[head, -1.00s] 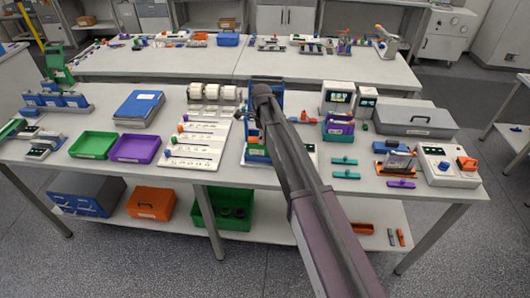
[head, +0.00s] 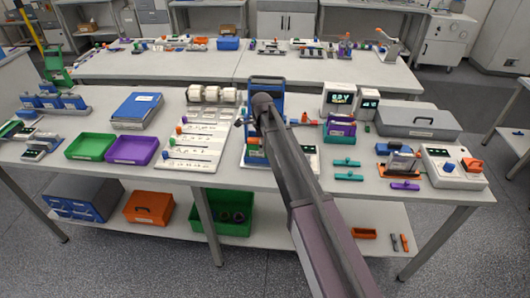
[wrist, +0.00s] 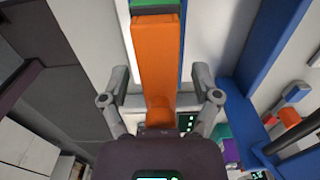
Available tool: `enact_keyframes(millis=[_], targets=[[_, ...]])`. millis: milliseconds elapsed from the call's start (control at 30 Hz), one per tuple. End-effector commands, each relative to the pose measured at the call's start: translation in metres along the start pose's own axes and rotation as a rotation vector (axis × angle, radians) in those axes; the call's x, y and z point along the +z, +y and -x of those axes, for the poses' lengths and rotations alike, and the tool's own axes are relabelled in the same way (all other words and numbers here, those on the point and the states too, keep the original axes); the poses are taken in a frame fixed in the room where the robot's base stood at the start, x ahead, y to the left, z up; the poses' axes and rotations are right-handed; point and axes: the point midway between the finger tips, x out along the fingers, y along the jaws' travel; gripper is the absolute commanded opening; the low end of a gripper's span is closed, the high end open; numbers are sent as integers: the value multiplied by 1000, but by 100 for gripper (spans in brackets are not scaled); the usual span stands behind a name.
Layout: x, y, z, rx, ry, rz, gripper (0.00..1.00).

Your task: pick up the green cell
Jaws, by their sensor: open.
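My gripper (wrist: 158,68) is open in the wrist view, its two fingers spread on either side of a long orange bar. In the wrist view the orange bar (wrist: 155,50) ends in a dark band with a green part (wrist: 143,4) at the top edge. I cannot tell whether that green part is the green cell. The arm hides much of that device, and my fingertips cannot be made out there. A small green patch (head: 255,152) shows beside the arm.
Left of the arm are a white board with sliders (head: 190,150), a purple tray (head: 130,149) and a green tray (head: 90,146). Bench space before the trays is clear.

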Motion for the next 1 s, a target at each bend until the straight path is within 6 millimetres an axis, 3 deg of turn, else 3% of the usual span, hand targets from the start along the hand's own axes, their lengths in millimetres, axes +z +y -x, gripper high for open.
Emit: enact_keyframes(millis=[233,500,1000], targets=[[0,0,0,0,0,0,77],[0,0,0,0,0,0,0],[-1,0,3,0,0,-1,0]])
